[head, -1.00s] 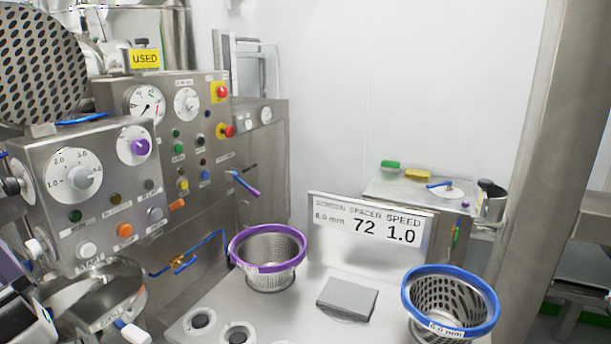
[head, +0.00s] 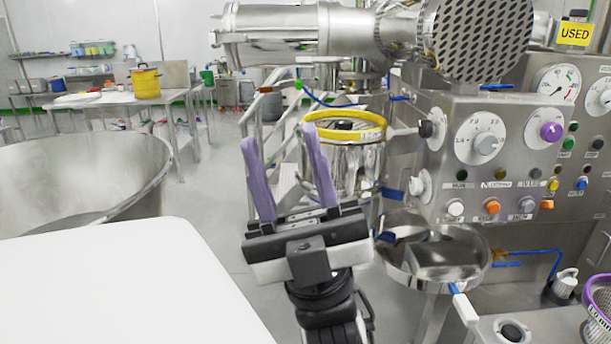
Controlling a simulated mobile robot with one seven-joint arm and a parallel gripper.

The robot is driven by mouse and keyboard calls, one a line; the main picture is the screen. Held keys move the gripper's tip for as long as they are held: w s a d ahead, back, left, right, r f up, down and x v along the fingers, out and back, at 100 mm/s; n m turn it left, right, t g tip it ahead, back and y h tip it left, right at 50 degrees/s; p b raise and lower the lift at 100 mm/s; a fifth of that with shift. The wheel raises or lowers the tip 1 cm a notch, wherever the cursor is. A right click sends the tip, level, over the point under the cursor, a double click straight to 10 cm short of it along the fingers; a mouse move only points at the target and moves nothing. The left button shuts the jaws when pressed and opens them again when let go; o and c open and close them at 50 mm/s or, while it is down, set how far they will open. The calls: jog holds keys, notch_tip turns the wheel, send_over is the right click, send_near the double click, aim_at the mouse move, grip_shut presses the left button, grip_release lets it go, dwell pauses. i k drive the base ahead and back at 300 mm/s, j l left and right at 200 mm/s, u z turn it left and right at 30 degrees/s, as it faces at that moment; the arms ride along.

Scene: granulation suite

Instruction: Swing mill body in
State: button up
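A round steel housing (head: 358,168) with a yellow-rimmed screen (head: 345,125) in its top stands left of the control panel; it looks like the mill body. A blue-gripped handle (head: 391,193) shows at its lower right. A horizontal steel barrel (head: 300,40) with a perforated disc (head: 478,38) lies above it. My gripper (head: 280,139) has two purple fingers pointing up, spread apart with nothing between them. It appears in front and left of the housing, its right finger overlapping the housing's left edge in the picture. Whether they touch cannot be told.
The control panel (head: 490,160) with dials and buttons is at right. A steel bowl (head: 435,262) sits below it, and a purple-rimmed screen (head: 598,295) at the right edge. A large steel vessel (head: 85,180) is at left. Open floor shows behind my gripper.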

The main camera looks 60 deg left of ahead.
aim_at(359, 170)
jog(key=u, duration=1.25)
jog(key=i+l+u, duration=0.1)
jog(key=u, duration=0.5)
